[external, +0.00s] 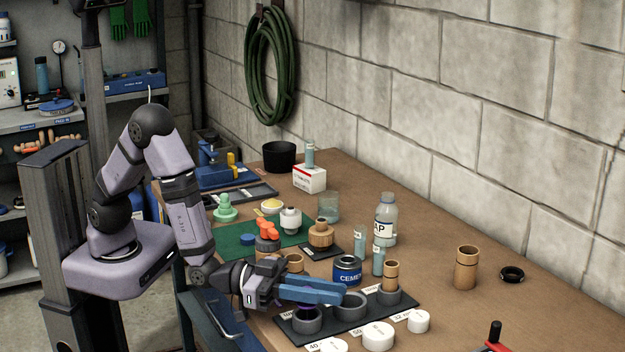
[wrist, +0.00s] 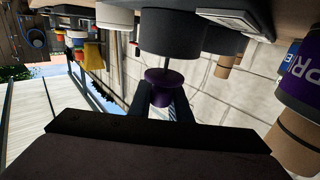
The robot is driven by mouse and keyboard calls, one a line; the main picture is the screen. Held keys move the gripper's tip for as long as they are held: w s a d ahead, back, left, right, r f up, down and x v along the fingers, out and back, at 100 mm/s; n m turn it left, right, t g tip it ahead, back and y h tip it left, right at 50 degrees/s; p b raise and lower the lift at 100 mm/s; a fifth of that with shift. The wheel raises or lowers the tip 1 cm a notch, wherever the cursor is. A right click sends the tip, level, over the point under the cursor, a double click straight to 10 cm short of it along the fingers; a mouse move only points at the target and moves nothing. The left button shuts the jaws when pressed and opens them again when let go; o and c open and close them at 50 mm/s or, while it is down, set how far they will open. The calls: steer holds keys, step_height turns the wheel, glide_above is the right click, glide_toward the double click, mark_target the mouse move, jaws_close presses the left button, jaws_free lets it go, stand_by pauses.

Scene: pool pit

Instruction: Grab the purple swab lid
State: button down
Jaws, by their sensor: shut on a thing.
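The purple swab lid (wrist: 166,84) shows in the middle of the wrist view, between the two dark fingers of my gripper (wrist: 162,98). My gripper is shut on it. A thin stem joins the lid to a dark grey cylinder (wrist: 172,34), which appears above it in this upside-down view. In the external view, my gripper (external: 318,291) with its blue fingers is low over the left dark cup (external: 308,323) of a black tray (external: 331,331). The fingers mostly hide the lid there.
Two more dark cups (external: 350,307) stand on the tray, with cardboard tubes (external: 391,276) at the right one. A blue cement can (external: 347,271) is just behind my gripper. White caps (external: 378,336) lie in front. A purple-labelled can (wrist: 302,76) is at the wrist view's right.

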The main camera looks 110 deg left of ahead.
step_height(320, 180, up, 10)
steer(key=shift+f, duration=0.15)
stand_by(0.6)
